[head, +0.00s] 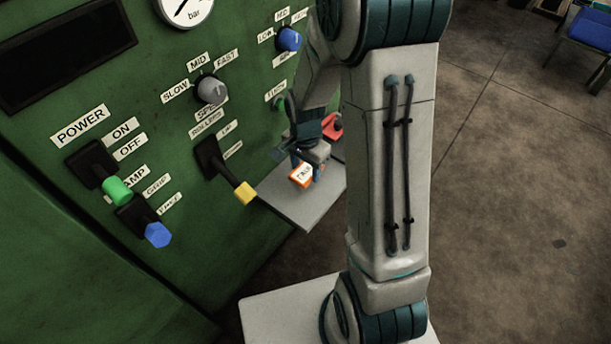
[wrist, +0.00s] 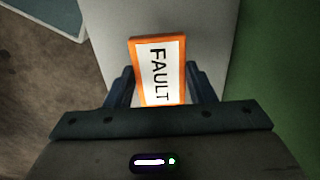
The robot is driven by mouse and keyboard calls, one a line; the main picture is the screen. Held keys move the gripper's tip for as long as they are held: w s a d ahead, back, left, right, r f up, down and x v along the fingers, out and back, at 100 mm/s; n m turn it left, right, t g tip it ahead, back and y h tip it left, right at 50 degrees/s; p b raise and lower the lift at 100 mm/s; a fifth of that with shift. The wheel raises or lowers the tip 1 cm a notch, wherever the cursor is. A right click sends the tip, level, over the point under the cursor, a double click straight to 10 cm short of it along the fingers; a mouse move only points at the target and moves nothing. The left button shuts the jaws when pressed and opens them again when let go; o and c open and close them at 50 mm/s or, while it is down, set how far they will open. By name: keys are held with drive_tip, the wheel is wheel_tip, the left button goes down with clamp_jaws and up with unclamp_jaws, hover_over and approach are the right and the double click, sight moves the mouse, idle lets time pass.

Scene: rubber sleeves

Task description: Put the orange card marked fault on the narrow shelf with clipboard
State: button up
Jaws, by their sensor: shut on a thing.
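The orange card (head: 301,175) has a white label; the wrist view shows the card (wrist: 132,45) with the word FAULT on it. My gripper (wrist: 160,75) has one finger on each side of the card and is shut on it. In the head view my gripper (head: 307,160) is over the narrow grey shelf (head: 300,209) on the green machine's front. The shelf (wrist: 215,40) also lies behind the card in the wrist view. I cannot tell whether the card touches the shelf. I cannot make out a clipboard; my arm hides part of the shelf.
A red object (head: 333,127) is by the shelf's far end, partly hidden. The green machine (head: 250,120) carries a yellow-tipped lever (head: 245,193) left of the shelf, plus other levers and knobs. Concrete floor (head: 510,180) is open to the right.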

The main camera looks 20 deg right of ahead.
sight(306, 171)
drive_tip(key=shift+f+b, duration=0.45)
drive_tip(key=shift+f, duration=1.35)
drive_tip(key=shift+f, duration=0.15)
drive_tip(key=o, duration=1)
drive_tip(key=shift+c, duration=0.2)
